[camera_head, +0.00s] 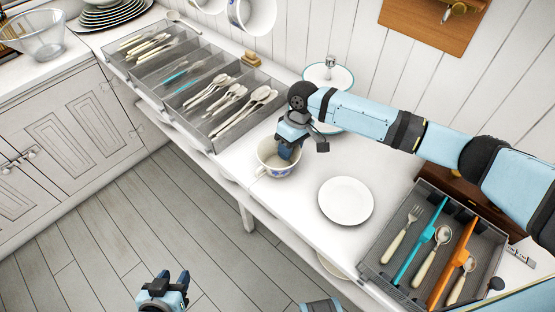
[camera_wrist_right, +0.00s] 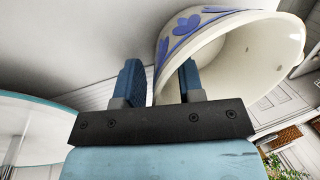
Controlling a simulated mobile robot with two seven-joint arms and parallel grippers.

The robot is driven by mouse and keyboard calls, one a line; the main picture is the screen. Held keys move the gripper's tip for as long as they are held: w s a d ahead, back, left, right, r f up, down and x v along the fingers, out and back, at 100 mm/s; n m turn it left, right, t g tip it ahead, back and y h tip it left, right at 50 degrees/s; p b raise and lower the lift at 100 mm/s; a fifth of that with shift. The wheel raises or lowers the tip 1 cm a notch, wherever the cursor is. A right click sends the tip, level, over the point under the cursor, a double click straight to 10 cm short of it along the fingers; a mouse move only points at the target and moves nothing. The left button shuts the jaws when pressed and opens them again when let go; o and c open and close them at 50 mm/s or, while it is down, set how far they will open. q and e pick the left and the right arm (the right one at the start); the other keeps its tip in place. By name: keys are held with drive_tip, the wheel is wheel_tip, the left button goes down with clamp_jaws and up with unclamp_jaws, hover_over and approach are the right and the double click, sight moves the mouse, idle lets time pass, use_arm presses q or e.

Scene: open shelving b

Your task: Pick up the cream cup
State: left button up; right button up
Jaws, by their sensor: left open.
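The cream cup (camera_head: 276,158) with a blue pattern stands upright on the white counter, left of a white plate. My right gripper (camera_head: 290,150) reaches down at the cup's rim and hides part of it. In the right wrist view the fingers (camera_wrist_right: 160,85) straddle the cup's wall (camera_wrist_right: 225,50), one outside and one inside the cup. They stand apart, with a gap beside the wall, so the right gripper looks open. My left gripper (camera_head: 167,285) is open and empty, low over the floor in front of the counter.
A white plate (camera_head: 345,202) lies right of the cup. A grey cutlery tray (camera_head: 372,268) is at the right, and a larger divided cutlery tray (camera_head: 207,138) at the left. A blue-rimmed plate (camera_head: 343,77) is behind my right arm. Cups hang on the back wall.

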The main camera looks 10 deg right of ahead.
drive_tip(key=shift+c, duration=0.4)
clamp_jaws()
drive_tip(key=shift+r, duration=0.15)
